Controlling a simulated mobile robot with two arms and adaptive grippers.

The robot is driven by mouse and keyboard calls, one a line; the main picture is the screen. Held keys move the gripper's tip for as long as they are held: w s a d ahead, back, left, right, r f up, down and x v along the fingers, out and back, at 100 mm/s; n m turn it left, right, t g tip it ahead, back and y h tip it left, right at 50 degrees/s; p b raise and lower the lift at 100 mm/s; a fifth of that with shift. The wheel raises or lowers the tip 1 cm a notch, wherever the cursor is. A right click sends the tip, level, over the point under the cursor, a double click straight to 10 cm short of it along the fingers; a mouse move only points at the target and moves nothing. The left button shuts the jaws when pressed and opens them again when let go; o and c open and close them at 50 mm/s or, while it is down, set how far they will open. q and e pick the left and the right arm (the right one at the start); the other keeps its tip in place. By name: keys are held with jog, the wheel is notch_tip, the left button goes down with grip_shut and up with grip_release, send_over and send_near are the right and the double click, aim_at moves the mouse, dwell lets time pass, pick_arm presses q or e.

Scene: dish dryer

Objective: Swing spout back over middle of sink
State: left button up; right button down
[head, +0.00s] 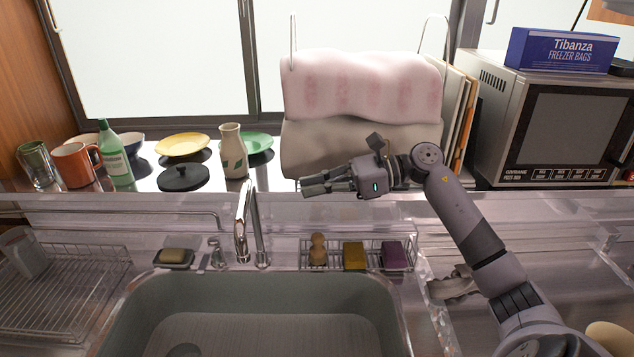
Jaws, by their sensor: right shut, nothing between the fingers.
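The chrome spout (242,222) rises at the back of the sink and points toward the front, left of the basin's middle line. Its tip is above the sink's back rim. The sink (270,330) is a wide grey basin, empty except for a dark drain. My right gripper (316,186) is shut and empty. It points left, above the back ledge, to the right of the spout and apart from it. My left gripper is not in view.
A wire caddy (334,268) with a brush and two sponges stands right of the spout. A soap dish (174,258) sits to the left. A patterned vase (233,150) and a towel rack (362,90) stand behind. A dish rack (60,300) is at far left.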

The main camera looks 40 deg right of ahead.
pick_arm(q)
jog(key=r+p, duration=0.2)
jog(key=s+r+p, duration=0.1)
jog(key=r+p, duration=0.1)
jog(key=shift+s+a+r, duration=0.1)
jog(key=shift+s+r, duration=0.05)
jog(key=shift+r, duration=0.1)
pick_arm(e)
jog(key=x, duration=1)
pick_arm(q)
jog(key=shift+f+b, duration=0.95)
jog(key=shift+b, duration=0.05)
pick_arm(e)
jog(key=shift+x, duration=0.95)
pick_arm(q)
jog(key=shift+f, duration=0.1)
pick_arm(e)
jog(key=shift+s, duration=0.15)
